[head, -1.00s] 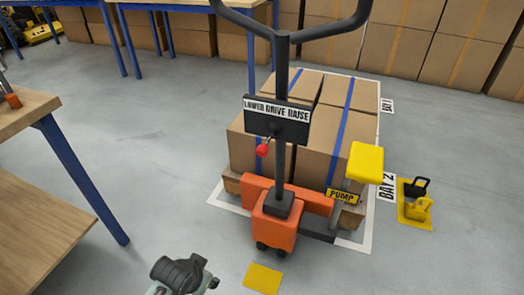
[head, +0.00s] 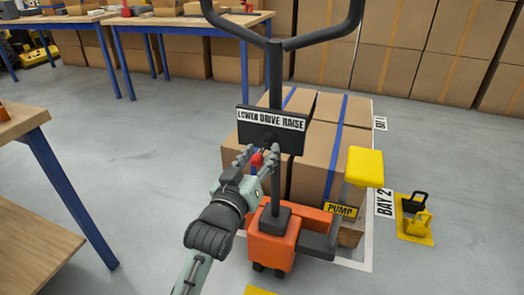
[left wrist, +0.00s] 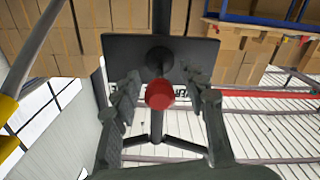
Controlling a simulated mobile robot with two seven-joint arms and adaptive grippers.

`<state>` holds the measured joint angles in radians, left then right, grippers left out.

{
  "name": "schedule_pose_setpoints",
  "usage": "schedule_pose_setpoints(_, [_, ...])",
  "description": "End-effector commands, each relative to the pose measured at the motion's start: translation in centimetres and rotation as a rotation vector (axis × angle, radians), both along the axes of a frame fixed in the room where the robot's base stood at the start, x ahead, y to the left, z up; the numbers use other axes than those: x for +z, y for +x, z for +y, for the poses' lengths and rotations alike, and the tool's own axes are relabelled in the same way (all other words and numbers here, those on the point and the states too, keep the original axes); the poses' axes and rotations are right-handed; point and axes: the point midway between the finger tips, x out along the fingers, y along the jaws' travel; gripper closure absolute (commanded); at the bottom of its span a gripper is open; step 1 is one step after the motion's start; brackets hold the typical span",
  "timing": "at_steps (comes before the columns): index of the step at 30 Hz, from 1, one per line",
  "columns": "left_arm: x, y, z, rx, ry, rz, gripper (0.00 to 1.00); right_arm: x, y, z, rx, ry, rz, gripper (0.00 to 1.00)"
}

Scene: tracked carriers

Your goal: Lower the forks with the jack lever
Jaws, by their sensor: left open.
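The orange pallet jack (head: 274,240) stands in front of a load of cardboard boxes (head: 312,158) with blue straps. Its black plate (head: 270,131) reads LOWER DRIVE RAISE. The jack lever's red knob (head: 257,160) sticks out below the plate, and it also shows in the left wrist view (left wrist: 160,94). My left gripper (head: 259,158) is open, with its fingers on either side of the knob. In the left wrist view the gripper (left wrist: 164,100) shows gaps between fingers and knob. My right gripper is not in view. The forks are hidden.
The black handle bar (head: 276,46) rises above the plate. A yellow pump pedal (head: 365,166) stands at the right. A wooden table (head: 22,119) is at the left; open floor lies between.

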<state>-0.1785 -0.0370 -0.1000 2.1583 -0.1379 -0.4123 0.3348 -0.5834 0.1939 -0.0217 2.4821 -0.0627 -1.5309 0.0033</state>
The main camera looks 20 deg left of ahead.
Motion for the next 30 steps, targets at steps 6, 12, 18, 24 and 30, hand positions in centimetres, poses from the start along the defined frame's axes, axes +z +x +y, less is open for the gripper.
schedule_pose_setpoints(6, [-0.03, 1.45, -0.03, 0.0, 0.001, 0.001, 0.57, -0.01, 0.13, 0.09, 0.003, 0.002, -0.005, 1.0])
schedule_pose_setpoints(12, [-0.06, 1.49, -0.03, 0.001, 0.001, 0.001, 0.57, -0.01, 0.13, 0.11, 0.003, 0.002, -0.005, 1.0])
schedule_pose_setpoints(18, [-0.06, 1.47, -0.04, 0.0, 0.001, 0.002, 0.78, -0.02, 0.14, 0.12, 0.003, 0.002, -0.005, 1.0])
schedule_pose_setpoints(24, [-0.06, 1.46, -0.04, -0.001, 0.001, 0.002, 1.0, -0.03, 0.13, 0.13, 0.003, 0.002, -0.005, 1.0])
schedule_pose_setpoints(30, [-0.06, 1.46, -0.04, -0.001, 0.001, 0.002, 1.0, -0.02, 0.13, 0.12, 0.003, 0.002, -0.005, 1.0])
